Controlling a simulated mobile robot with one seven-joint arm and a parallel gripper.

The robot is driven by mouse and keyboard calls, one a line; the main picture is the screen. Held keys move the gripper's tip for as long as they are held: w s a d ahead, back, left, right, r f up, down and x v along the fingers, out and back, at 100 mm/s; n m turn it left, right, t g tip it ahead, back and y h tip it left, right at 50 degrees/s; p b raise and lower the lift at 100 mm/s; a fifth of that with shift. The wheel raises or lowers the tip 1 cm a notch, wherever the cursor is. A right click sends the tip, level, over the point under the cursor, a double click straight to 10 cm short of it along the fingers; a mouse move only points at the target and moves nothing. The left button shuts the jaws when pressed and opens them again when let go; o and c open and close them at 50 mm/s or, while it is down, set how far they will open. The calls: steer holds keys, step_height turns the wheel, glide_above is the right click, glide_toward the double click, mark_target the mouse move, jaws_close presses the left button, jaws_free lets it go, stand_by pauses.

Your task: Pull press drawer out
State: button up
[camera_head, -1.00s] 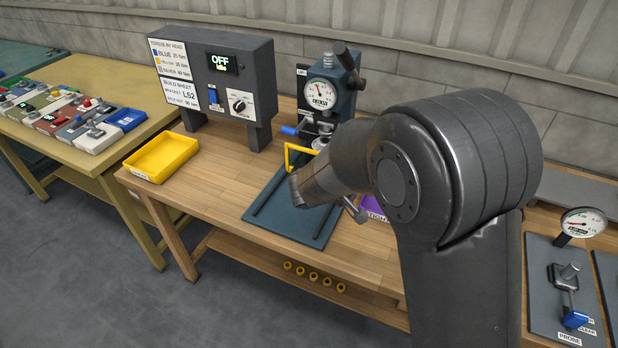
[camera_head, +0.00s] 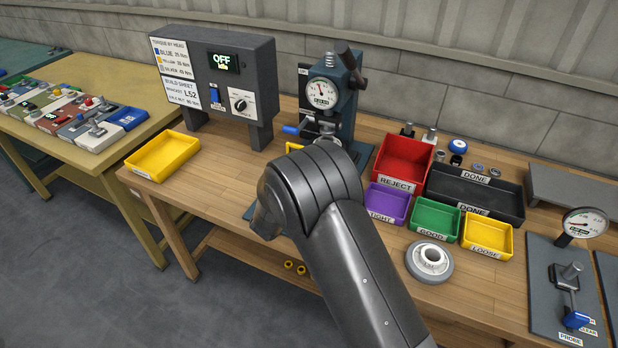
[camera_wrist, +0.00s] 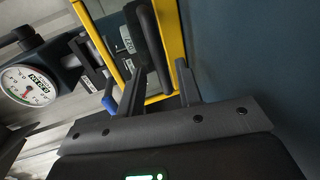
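The press (camera_head: 340,110) stands at the back of the wooden bench, with a round dial and a blue-tipped lever. In the wrist view the yellow handle (camera_wrist: 174,30) is a large frame close to my gripper (camera_wrist: 160,66). My fingers are apart, near the frame's lower bar; I cannot tell whether they touch it. The press dial (camera_wrist: 30,85) is at left.
A torque box (camera_head: 215,80) reading OFF and a yellow tray (camera_head: 163,155) are left of the press. Red (camera_head: 402,160), purple (camera_head: 388,203), green (camera_head: 436,217) and yellow (camera_head: 487,235) bins and a grey round part (camera_head: 429,261) are at right.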

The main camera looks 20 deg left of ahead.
steer(key=shift+x, duration=2.1)
steer(key=shift+c, duration=0.2)
jaws_close()
